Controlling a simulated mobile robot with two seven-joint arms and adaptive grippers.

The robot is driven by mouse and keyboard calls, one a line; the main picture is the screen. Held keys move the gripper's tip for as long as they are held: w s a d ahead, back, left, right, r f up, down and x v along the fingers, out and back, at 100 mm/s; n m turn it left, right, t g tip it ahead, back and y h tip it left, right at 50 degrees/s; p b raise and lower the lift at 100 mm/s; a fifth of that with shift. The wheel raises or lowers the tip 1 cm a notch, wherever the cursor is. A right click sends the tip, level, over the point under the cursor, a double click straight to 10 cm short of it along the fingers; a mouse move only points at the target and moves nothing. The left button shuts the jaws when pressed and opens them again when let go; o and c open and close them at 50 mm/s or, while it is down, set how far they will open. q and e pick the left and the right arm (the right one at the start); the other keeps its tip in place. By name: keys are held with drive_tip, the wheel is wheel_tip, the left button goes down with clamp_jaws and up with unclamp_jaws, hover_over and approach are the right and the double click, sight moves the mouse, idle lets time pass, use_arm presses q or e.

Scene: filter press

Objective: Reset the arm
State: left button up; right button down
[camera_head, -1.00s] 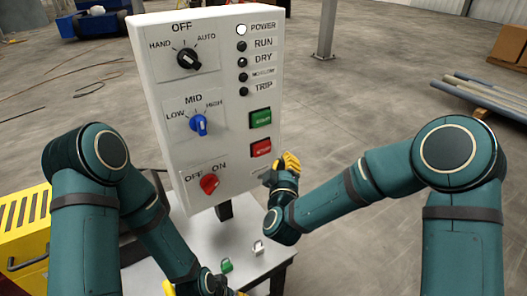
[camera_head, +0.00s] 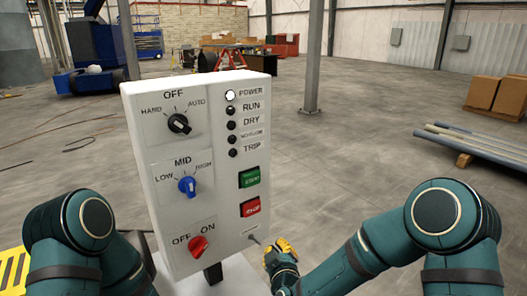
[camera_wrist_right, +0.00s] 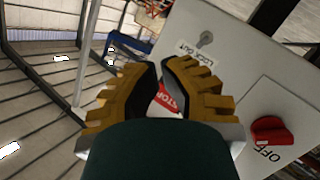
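My right arm comes in from the right in the head view. Its yellow right gripper (camera_head: 281,252) is beside the lower right edge of the white control panel (camera_head: 172,215), with no object seen in it. In the right wrist view its fingertips (camera_wrist_right: 160,67) come close together, and part of the red stop button (camera_wrist_right: 168,99) shows between them. My left arm (camera_head: 75,235) is at the lower left of the head view; its gripper is out of the picture.
The panel has a black knob (camera_head: 179,124), a blue knob (camera_head: 187,185), a red knob (camera_head: 198,246) and a green start button (camera_head: 249,178). Its power lamp (camera_head: 230,95) is white. Pipes (camera_head: 474,143) and boxes (camera_head: 497,97) lie to the right. Open floor lies behind.

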drive_tip(key=s+d+f+m+g, duration=0.2)
drive_tip(key=s+f+m+g, duration=0.1)
drive_tip(key=s+f, duration=0.4)
drive_tip(key=s+d+f+m+g+y, duration=0.1)
drive_tip(key=s+d+f+m+g, duration=0.2)
drive_tip(key=s+f+g, duration=0.3)
drive_tip(key=s+d+f+m+g+y, duration=0.1)
drive_tip(key=s+f+m+g, duration=0.3)
drive_tip(key=s+f, duration=0.4)
drive_tip(key=s+d+g, duration=0.1)
drive_tip(key=s, duration=0.2)
drive_tip(key=shift+s+d+f, duration=0.15)
drive_tip(key=shift+s+f, duration=0.1)
idle(0.4)
